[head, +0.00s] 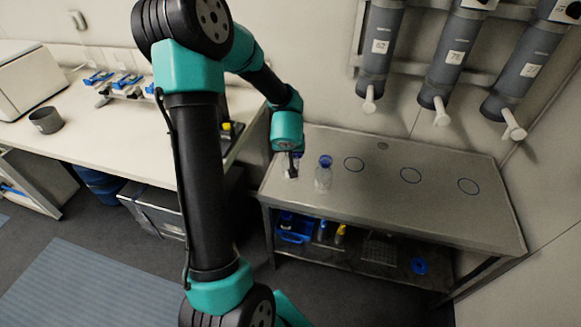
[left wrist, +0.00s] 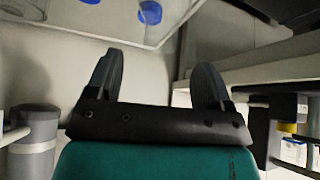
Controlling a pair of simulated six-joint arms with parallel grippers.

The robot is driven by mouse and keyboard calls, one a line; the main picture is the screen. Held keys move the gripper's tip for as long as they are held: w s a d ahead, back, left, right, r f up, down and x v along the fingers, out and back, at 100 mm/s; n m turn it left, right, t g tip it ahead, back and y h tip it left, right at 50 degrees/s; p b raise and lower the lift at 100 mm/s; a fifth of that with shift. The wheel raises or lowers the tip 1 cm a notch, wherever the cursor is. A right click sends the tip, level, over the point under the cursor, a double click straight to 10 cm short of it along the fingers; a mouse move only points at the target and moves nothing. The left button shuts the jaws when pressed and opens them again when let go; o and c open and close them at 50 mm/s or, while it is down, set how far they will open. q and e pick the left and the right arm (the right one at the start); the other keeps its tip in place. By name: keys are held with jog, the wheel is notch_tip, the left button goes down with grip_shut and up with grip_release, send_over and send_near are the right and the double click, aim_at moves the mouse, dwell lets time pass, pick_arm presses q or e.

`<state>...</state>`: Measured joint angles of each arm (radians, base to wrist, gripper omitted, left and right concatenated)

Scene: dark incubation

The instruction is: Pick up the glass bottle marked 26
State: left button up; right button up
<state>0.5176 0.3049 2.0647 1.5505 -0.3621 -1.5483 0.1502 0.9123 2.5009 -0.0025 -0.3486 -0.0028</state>
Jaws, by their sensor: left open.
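A clear glass bottle with a blue cap (head: 323,178) stands upright on the steel bench. A second clear bottle (head: 283,162) seems to stand just left of it, mostly hidden by my left gripper. No number can be read on either bottle. My left gripper (head: 292,164) is over the left end of the bench, beside the capped bottle and close to the hidden one. In the left wrist view my left gripper (left wrist: 158,78) has its fingers spread with nothing between them. A blue cap (left wrist: 150,12) shows there beyond the fingertips. My right gripper is not in view.
The steel bench (head: 400,215) has several blue rings, with free room right of the bottles. Grey labelled dispensers (head: 380,45) hang above its back. A blue bin (head: 294,228) sits on the lower shelf. A white counter (head: 100,125) stands at left.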

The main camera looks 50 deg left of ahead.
pick_arm(q)
jog(key=shift+w+a+f, duration=0.15)
jog(key=shift+a+f, duration=0.05)
jog(key=shift+f, duration=0.15)
jog(key=shift+f, duration=0.1)
jog(key=shift+x, duration=2.55)
grip_shut()
